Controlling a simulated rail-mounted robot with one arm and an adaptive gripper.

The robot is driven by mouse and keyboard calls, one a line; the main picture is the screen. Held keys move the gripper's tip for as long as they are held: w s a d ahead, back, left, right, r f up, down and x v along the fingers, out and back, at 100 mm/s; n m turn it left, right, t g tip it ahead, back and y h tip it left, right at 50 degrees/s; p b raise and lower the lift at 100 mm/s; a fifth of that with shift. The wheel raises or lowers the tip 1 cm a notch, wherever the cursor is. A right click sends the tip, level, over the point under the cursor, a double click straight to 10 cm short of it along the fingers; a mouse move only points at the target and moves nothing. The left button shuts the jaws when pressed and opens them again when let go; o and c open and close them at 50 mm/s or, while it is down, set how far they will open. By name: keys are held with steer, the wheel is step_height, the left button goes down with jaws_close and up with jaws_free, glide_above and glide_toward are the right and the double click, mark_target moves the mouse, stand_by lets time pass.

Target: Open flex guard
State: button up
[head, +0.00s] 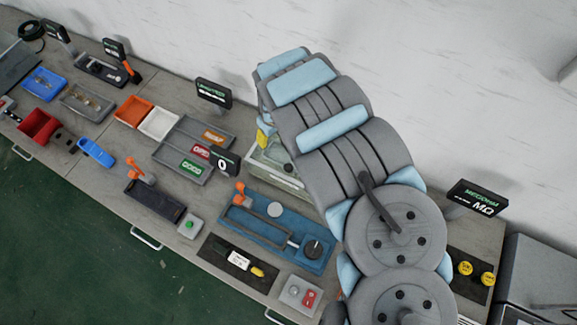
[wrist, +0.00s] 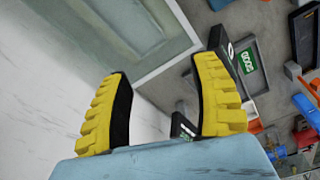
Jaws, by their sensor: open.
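A box-like unit with greenish see-through panels and a pale frame (head: 262,178) stands at the back of the bench, partly hidden behind my arm. It looks like the flex guard, but no label confirms this. In the wrist view a large greenish panel with a pale frame (wrist: 95,40) fills the upper left. My gripper shows two yellow ribbed fingers (wrist: 163,75), spread wide with nothing between them. In the head view only a bit of yellow finger (head: 264,135) shows beside the unit's upper left. I cannot tell whether the fingers touch it.
A blue fixture plate (head: 270,240) with an orange clamp lies in front of the unit. A grey tray (head: 165,153) with coloured labels lies to its left. A small black sign (head: 222,162) stands close by the unit. A button box (head: 300,292) sits at the front edge.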

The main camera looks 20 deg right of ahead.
steer(key=r+g, duration=0.1)
steer(key=g, duration=0.1)
glide_above(288, 166)
steer(key=shift+s+a+f, duration=0.1)
steer(key=shift+f, duration=8.5)
jaws_close()
